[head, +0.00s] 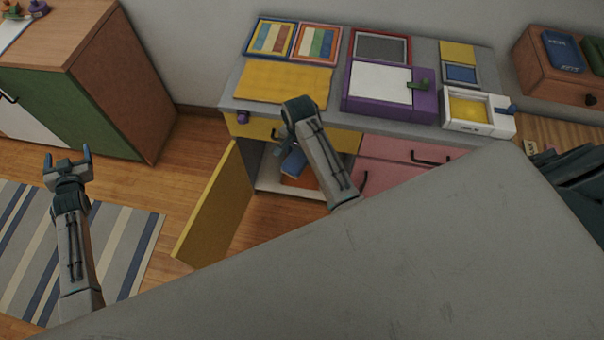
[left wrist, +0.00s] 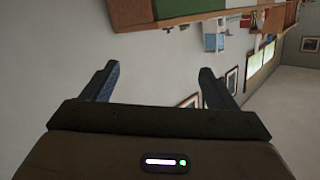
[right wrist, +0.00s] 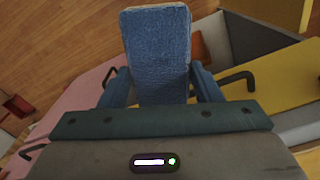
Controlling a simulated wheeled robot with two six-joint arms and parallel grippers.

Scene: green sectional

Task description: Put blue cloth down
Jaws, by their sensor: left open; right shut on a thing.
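The blue cloth (right wrist: 158,45) is a folded, thick towel-like block. It stands out between the fingers of my right gripper (right wrist: 160,88), which is shut on it in the right wrist view. In the head view the cloth (head: 293,163) is partly hidden by my right gripper (head: 284,146) and arm, in front of the open cabinet below the counter. My left gripper (head: 67,163) is open and empty, off to the left above the floor. Its spread fingers also show empty in the left wrist view (left wrist: 158,75).
The yellow cabinet door (head: 216,205) stands open to the left of the cabinet. A reddish-orange thing (head: 298,182) lies inside. Pink drawers (head: 395,172) are to the right. The grey counter (head: 340,98) holds coloured panels and a purple box (head: 385,90). A striped rug (head: 125,245) lies left.

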